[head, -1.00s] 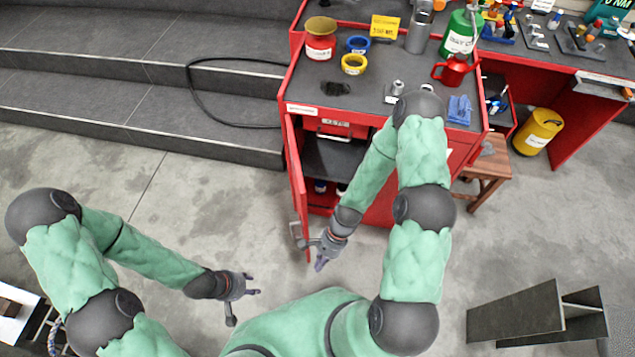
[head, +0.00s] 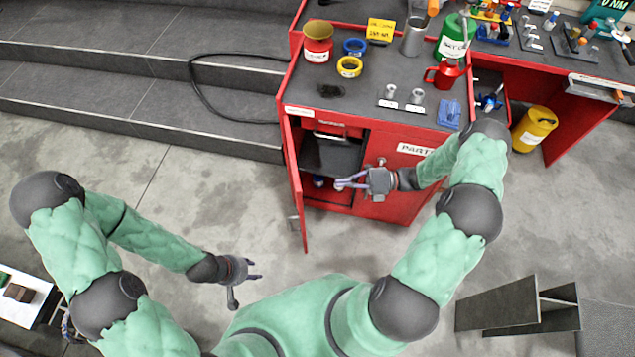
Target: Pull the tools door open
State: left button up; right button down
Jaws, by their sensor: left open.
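The red cabinet (head: 300,109) has its left door (head: 299,193) swung open toward me, edge-on in the head view; its label is not readable from here. The opening behind it shows a dark shelf and a few small items low inside. My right gripper (head: 340,184) is in front of the opening, to the right of the door and apart from it. My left gripper (head: 257,270) is open and empty over the floor, left of and nearer than the door.
A closed front marked PARTS (head: 415,149) is right of the opening, partly behind my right arm. Cups, tape rings and a red can (head: 446,74) stand on the cabinet top. A yellow drum (head: 534,128) is at right. Grey steps rise at left; the floor before the door is clear.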

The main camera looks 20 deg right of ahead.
aim_at(300, 188)
jog(key=b+x, duration=0.3)
jog(key=x, duration=1)
jog(key=shift+a, duration=0.3)
